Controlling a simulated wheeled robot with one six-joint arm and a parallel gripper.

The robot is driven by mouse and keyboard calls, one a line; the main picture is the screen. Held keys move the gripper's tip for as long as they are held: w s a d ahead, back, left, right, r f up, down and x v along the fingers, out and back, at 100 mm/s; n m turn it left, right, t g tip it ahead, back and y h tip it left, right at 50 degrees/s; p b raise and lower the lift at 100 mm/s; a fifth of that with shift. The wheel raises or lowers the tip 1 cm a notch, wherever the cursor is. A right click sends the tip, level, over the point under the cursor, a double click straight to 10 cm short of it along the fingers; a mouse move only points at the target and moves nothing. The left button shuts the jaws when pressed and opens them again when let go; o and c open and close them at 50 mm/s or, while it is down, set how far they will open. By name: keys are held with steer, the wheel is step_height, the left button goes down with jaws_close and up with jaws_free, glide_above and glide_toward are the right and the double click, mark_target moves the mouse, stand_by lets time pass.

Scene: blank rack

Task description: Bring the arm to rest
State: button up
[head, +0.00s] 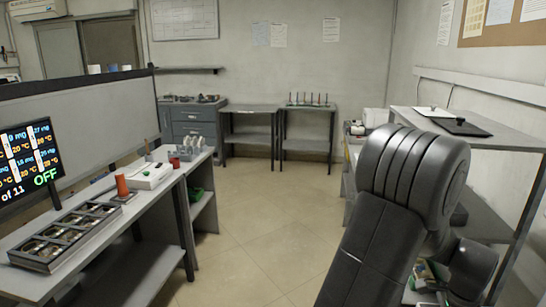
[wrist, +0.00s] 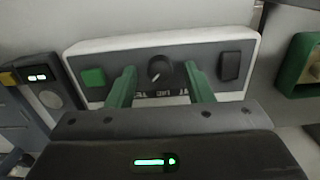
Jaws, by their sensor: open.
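My arm (head: 400,200) shows as a dark, bulky shape at the right of the head view, bent in front of the right-hand shelving. My gripper (wrist: 160,70) shows in the wrist view with its two green fingers apart and nothing seen between them but a panel behind. The fingers are in front of a white-edged grey device (wrist: 215,48) with a dark round knob (wrist: 160,69), a green button (wrist: 94,77) and a black switch (wrist: 230,66). I cannot tell whether the fingers touch it. In the head view the gripper cannot be made out behind the arm.
A shelf rack (head: 515,138) stands close at the right. Open floor (head: 250,230) lies between. The wrist view shows a green-edged box (wrist: 296,65) at right.

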step_height(320, 180, up, 13)
step_height(320, 180, down, 14)
steer(key=shift+r, duration=0.1)
steer(key=shift+r+n, duration=0.15)
steer(key=shift+n, duration=1.05)
steer(key=n, duration=0.6)
steer(key=n+p, duration=0.1)
steer(key=n, duration=0.4)
steer(key=shift+n, duration=2.3)
steer(key=shift+r, duration=0.1)
